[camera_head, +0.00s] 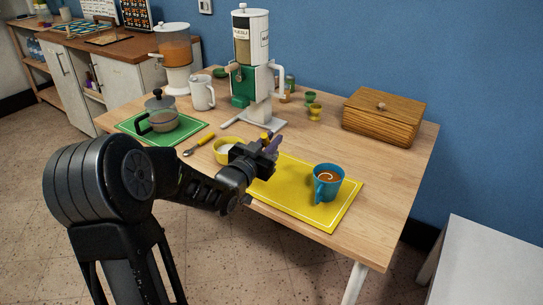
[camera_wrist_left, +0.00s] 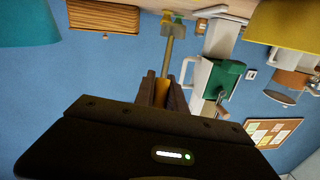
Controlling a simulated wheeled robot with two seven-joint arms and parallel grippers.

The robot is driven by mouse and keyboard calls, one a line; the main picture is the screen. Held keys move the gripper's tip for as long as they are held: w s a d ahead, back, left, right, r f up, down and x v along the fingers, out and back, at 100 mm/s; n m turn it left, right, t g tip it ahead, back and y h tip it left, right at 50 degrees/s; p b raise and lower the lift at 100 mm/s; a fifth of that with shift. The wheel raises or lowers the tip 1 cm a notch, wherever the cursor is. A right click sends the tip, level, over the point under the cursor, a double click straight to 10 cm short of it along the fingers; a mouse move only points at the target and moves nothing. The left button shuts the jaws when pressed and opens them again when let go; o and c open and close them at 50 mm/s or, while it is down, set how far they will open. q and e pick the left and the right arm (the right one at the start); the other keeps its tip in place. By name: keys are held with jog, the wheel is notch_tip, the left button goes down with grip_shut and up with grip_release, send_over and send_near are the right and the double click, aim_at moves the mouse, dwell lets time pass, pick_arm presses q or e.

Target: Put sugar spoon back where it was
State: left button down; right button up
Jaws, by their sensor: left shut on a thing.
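My left gripper (camera_head: 267,143) is shut on a spoon and holds it over the yellow mat's left end, beside the sugar bowl. In the left wrist view, the spoon (camera_wrist_left: 169,55) has a yellow handle between the fingers (camera_wrist_left: 162,92) and a thin metal stem pointing away. In the head view the gripper hides most of it. The yellow bowl (camera_head: 223,157) with white contents stands just left of the gripper; it also shows in the left wrist view (camera_wrist_left: 285,25). Another yellow-handled spoon (camera_head: 206,139) lies on the table left of the bowl. My right gripper is out of view.
A blue mug (camera_head: 328,183) stands on the yellow mat (camera_head: 290,201). A lidded pot (camera_head: 158,116) sits on a green mat (camera_head: 194,133). The muesli dispenser (camera_head: 252,40), small egg cups (camera_head: 315,112) and wooden box (camera_head: 383,119) stand behind. The table's front edge is near my arm.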

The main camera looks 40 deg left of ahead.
pick_arm(q)
jog(key=shift+f+b, duration=0.55)
jog(key=shift+f, duration=1.75)
jog(key=shift+f, duration=0.1)
jog(key=c, duration=1.4)
grip_release()
jog(key=shift+s+f, duration=0.1)
jog(key=shift+s, duration=0.05)
jog(key=s, duration=0.5)
jog(key=s+d, duration=0.1)
jog(key=s, duration=0.1)
jog(key=shift+s, duration=0.2)
